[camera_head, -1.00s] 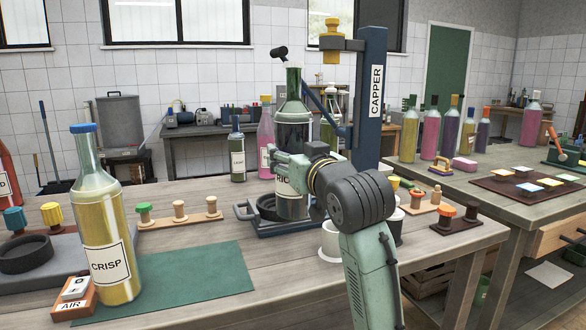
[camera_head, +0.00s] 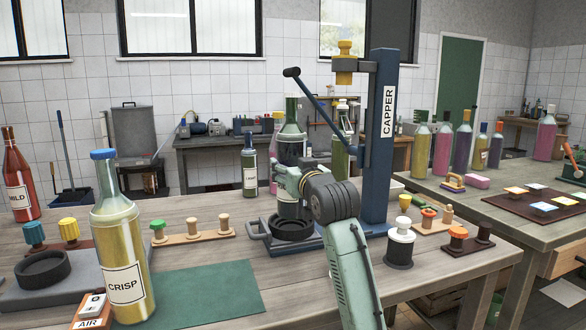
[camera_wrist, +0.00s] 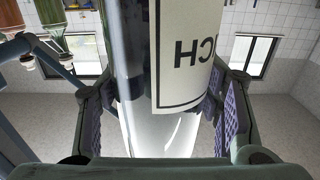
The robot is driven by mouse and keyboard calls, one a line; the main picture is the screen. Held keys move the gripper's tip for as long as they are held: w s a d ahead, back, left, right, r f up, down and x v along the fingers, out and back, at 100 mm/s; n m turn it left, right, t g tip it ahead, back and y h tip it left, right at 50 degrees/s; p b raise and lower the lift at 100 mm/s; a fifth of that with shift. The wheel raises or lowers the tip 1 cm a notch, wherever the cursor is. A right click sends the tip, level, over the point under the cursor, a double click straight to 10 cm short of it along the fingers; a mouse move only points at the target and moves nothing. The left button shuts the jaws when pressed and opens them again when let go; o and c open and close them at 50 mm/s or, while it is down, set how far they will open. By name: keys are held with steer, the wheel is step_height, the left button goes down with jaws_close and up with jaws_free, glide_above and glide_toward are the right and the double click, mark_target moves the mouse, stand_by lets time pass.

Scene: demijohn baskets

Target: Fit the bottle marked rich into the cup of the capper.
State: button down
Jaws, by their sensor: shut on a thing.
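The wrist view shows the bottle's label (camera_wrist: 188,55), upside down, between the two purple finger pads of my gripper (camera_wrist: 165,115). The capper (camera_head: 378,150) is a blue post with a yellow head (camera_head: 344,65) and a lever. Its black ring-shaped cup (camera_head: 293,229) sits on the blue base. The bottle's foot shows just above and behind the cup's rim. I cannot tell whether it is inside the cup.
A bottle marked CRISP (camera_head: 122,250) stands at the front left beside a green mat (camera_head: 210,290). A stopper rack (camera_head: 194,236) stands left of the capper. A black-and-white pot (camera_head: 400,247) stands right of my arm. Several bottles stand on the right table.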

steer(key=shift+w+a+r, duration=0.1)
steer(key=shift+w+r, duration=0.1)
steer(key=shift+r, duration=0.1)
steer(key=shift+f+p, duration=0.4)
steer(key=shift+f, duration=1.6)
steer(key=c, duration=0.5)
jaws_free()
steer(key=shift+f, duration=0.15)
steer(key=shift+r, duration=0.2)
steer(key=b+v, duration=0.2)
steer(key=v, duration=1)
steer(key=shift+b, duration=0.35)
